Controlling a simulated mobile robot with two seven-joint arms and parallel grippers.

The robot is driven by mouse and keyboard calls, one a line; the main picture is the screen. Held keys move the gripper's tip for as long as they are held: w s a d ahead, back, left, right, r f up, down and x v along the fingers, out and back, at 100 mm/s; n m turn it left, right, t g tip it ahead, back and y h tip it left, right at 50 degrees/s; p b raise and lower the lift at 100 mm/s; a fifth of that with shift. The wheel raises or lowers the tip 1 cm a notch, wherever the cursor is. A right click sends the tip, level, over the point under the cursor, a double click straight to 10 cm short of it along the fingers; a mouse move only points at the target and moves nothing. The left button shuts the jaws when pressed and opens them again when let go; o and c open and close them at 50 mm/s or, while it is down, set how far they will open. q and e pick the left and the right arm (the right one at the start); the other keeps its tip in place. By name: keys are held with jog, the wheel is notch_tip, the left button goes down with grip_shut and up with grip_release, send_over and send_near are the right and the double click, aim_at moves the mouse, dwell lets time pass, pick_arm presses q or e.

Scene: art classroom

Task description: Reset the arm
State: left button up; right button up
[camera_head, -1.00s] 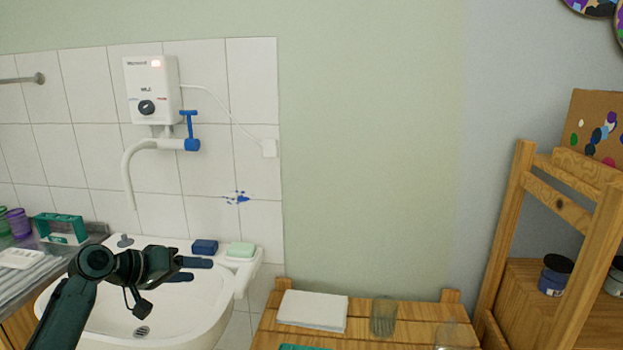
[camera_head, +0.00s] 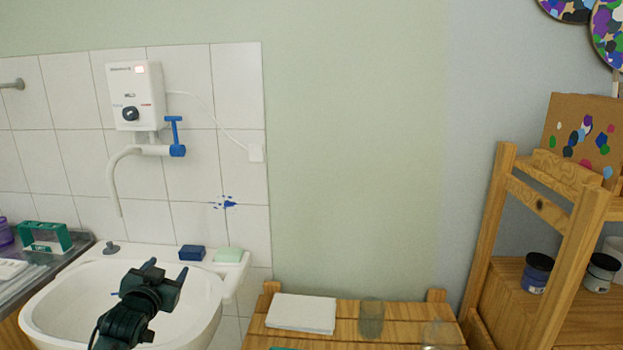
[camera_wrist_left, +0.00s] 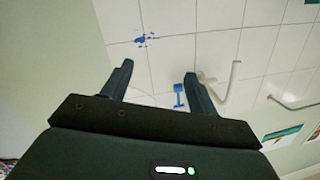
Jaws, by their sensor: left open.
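My left gripper (camera_head: 167,272) is dark and open, with nothing between its fingers. In the head view it hovers over the white sink (camera_head: 66,304), near the sink's back rim. In the left wrist view the two spread fingers (camera_wrist_left: 158,75) point toward the tiled wall (camera_wrist_left: 185,50), with the blue tap handle (camera_wrist_left: 179,95) showing between and beyond them. My right gripper does not show in either view.
A blue block (camera_head: 191,252) and a pale green soap (camera_head: 229,255) lie on the sink's rim. A white water heater (camera_head: 134,95) with a spout hangs above. A wooden slatted table (camera_head: 345,334) holds white paper (camera_head: 301,313) and a glass (camera_head: 371,317).

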pick_arm(q)
jog(key=s+d+f+g+h, duration=0.2)
jog(key=s+d+f, duration=0.5)
jog(key=s+f, duration=0.3)
jog(key=s+d+f+g+h, duration=0.1)
jog(key=s+d+f, duration=0.2)
jog(key=s, duration=0.6)
jog(key=s+d+f+g, duration=0.1)
jog(key=s+d+f, duration=0.3)
jog(key=s, duration=0.4)
jog(key=s+d+f+g+h, duration=0.1)
jog(key=s+d+f, duration=0.2)
jog(key=s, duration=0.6)
jog(key=shift+s+d+f+g+h, duration=0.3)
jog(key=shift+s+d+g, duration=0.1)
jog(key=shift+d, duration=0.25)
